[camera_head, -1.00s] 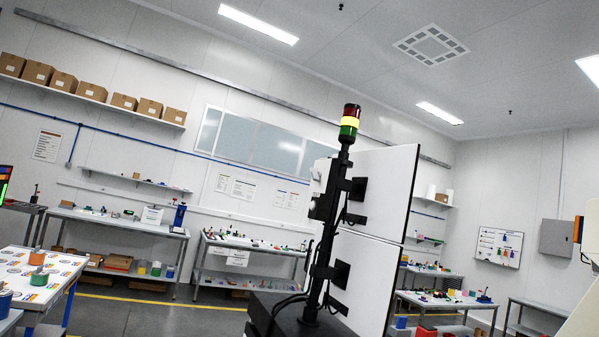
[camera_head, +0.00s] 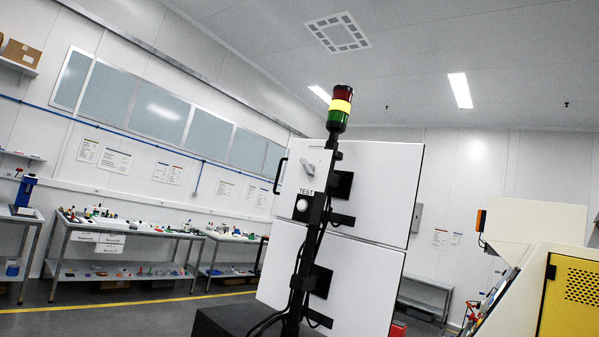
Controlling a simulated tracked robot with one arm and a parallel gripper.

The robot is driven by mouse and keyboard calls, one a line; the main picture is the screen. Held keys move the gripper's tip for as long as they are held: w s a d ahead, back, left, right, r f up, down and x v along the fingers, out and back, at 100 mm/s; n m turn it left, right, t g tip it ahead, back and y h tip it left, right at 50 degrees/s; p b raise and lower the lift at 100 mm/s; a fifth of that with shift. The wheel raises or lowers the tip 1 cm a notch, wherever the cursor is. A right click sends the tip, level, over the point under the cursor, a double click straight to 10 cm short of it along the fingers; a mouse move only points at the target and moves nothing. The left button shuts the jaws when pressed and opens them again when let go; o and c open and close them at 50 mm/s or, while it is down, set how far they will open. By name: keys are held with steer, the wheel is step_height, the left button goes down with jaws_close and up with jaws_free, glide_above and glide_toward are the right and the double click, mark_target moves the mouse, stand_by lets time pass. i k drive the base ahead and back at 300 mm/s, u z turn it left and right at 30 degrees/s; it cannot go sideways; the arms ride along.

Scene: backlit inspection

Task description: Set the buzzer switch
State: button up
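A stack light (camera_head: 340,113) with red, yellow and green sections tops a black post; its yellow section looks lit. The post stands in front of white cabinet panels (camera_head: 375,190). On a narrow side panel left of the post sits a grey rotary or lever switch (camera_head: 308,168), tilted. Below it are the word TEST and a round white button or lamp (camera_head: 302,205). No label reading buzzer can be made out, so I cannot tell whether this grey switch is the buzzer switch. My gripper is not in view.
Workbenches with small parts (camera_head: 110,232) line the left wall. A black handle (camera_head: 280,176) stands out from the cabinet's left side. A black base block (camera_head: 240,318) is under the post. A white and yellow machine (camera_head: 570,300) fills the lower right. Floor at the left is open.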

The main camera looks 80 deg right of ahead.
mark_target(309, 168)
steer(key=z, duration=0.55)
steer(key=i, duration=1.3)
steer(key=z, duration=0.85)
steer(key=i, duration=0.35)
steer(key=z, duration=0.15)
steer(key=k, duration=0.85)
steer(key=z, duration=0.15)
steer(key=i, duration=0.85)
steer(key=u, duration=0.05)
